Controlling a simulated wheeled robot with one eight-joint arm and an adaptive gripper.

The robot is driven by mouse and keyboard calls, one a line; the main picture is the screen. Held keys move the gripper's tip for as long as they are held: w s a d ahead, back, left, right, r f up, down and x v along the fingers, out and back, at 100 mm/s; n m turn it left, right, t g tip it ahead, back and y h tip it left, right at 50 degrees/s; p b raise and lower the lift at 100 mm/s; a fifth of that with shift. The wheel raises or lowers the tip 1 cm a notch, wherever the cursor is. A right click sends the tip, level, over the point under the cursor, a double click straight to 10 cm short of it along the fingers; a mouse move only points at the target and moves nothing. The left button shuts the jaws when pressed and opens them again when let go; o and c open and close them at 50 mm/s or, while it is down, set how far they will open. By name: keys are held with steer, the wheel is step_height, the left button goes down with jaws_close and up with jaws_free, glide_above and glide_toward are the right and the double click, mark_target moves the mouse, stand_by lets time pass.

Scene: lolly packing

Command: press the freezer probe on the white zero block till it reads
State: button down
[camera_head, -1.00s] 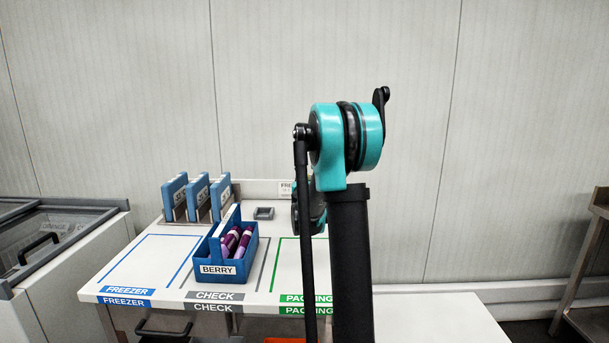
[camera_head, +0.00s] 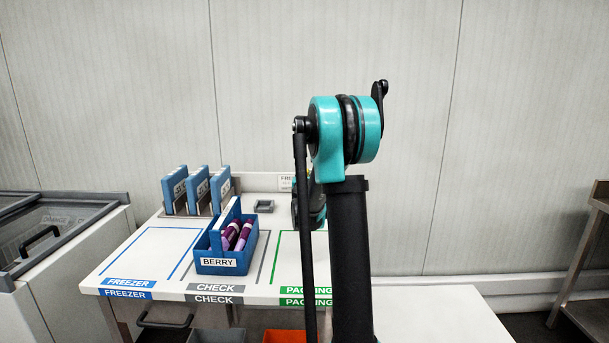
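I cannot make out the freezer probe or the white zero block in the head view. A small grey square holder (camera_head: 264,206) sits at the back of the table, left of my arm, and I cannot tell what is in it. A white sign (camera_head: 286,183) stands behind it, partly hidden by my arm. My gripper is not visible; my own teal and black arm covers the right part of the table and whatever lies behind it.
A blue crate (camera_head: 215,266) labelled BERRY, with purple lollies (camera_head: 232,235), stands in the CHECK area. Several blue panels (camera_head: 197,190) stand in a rack at the back left. The FREEZER area (camera_head: 150,255) is bare. A chest freezer (camera_head: 50,240) is at left. An orange bin (camera_head: 284,337) shows below the table.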

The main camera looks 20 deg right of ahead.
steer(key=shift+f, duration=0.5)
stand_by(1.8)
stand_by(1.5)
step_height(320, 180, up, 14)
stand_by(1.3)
